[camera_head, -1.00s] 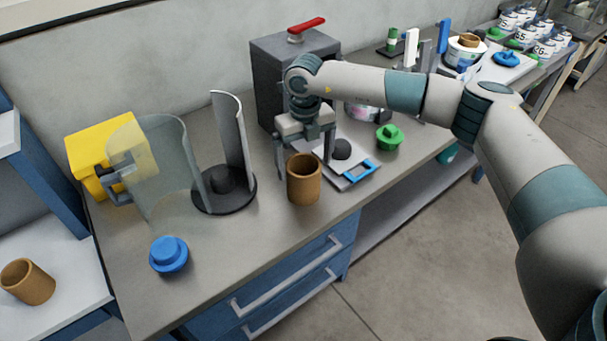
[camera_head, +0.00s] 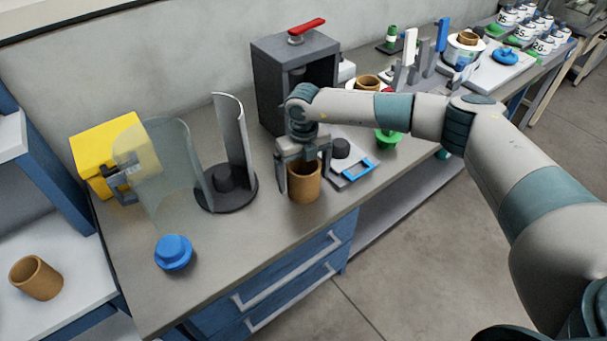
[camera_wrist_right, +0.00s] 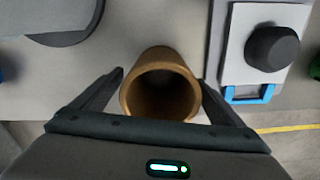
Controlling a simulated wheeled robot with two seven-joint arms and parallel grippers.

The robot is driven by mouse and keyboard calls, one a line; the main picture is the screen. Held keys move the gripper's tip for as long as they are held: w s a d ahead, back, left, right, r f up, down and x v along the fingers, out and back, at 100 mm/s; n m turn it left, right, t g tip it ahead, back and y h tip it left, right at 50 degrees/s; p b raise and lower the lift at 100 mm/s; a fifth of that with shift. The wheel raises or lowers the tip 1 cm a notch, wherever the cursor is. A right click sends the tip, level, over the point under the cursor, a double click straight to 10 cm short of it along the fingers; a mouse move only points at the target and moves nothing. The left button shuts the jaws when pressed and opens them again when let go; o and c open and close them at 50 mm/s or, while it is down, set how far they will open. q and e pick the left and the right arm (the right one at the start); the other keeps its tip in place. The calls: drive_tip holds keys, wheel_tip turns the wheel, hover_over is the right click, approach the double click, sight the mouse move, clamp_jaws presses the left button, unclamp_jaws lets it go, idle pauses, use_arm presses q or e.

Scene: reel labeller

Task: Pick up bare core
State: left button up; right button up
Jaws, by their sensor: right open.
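A brown cardboard core (camera_head: 305,186) stands upright and empty on the grey workbench, near its front edge. In the right wrist view the core (camera_wrist_right: 160,88) shows its open top between the two fingers. My right gripper (camera_head: 305,190) points down with one finger on each side of the core. It is open, with a gap visible between the fingers and the core wall. My left gripper is not in view.
A white plate with a black knob and blue frame (camera_head: 358,169) stands close right of the core. A black round base with a curved shield (camera_head: 225,190) stands left. A blue knobbed piece (camera_head: 173,253) lies front left, and a dark press (camera_head: 290,75) stands behind.

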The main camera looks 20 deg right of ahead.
drive_tip(key=shift+f, duration=1.1)
drive_tip(key=c, duration=1.2)
